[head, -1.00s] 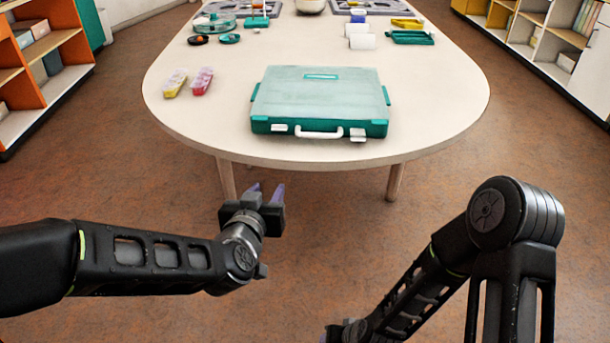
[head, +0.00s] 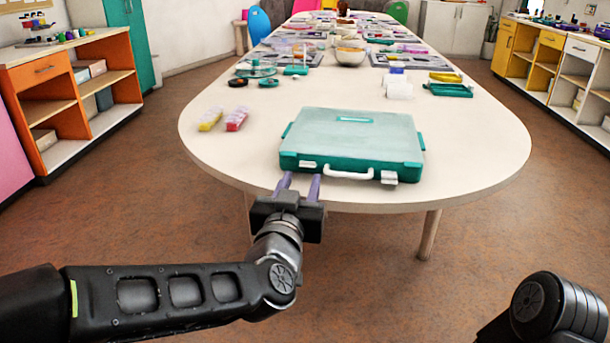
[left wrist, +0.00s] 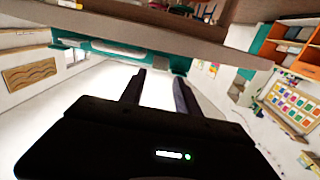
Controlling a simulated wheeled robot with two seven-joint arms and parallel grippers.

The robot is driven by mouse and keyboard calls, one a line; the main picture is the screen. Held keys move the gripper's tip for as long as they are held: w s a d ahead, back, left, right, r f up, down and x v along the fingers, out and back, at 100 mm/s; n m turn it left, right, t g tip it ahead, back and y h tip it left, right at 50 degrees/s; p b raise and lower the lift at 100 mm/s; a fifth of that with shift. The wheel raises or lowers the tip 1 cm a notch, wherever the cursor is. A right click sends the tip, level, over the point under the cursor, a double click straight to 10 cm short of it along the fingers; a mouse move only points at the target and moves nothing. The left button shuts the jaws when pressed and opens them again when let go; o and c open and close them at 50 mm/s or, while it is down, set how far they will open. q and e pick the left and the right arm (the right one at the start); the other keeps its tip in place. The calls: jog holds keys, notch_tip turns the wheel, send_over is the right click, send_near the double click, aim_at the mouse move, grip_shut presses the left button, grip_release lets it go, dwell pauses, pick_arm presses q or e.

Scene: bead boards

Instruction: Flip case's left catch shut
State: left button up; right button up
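The teal case (head: 350,140) lies shut-lidded on the table with its front toward me. Its left catch (head: 308,165) is a small white tab on the front; I cannot tell its exact angle. The right catch (head: 389,177) is a larger white tab beyond the white handle (head: 348,174). My left gripper (head: 300,183) is open and empty, its purple fingers pointing at the case just below and in front of the left catch, seemingly apart from it. In the left wrist view the dark fingers (left wrist: 158,90) are spread, with the case front (left wrist: 130,56) beyond. My right gripper is out of view.
The pale table (head: 480,150) has its rounded near edge just in front of the case. Yellow and pink bead boxes (head: 236,120) lie left of the case. A green tray (head: 448,90) and white rolls (head: 399,88) stand behind it. The table right of the case is clear.

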aim_at(308, 164)
pick_arm(q)
jog(key=w, duration=0.2)
jog(key=w+b, duration=0.1)
jog(key=w, duration=0.1)
jog(key=shift+w+d, duration=0.2)
jog(key=shift+w, duration=0.1)
jog(key=shift+c, duration=0.4)
grip_shut()
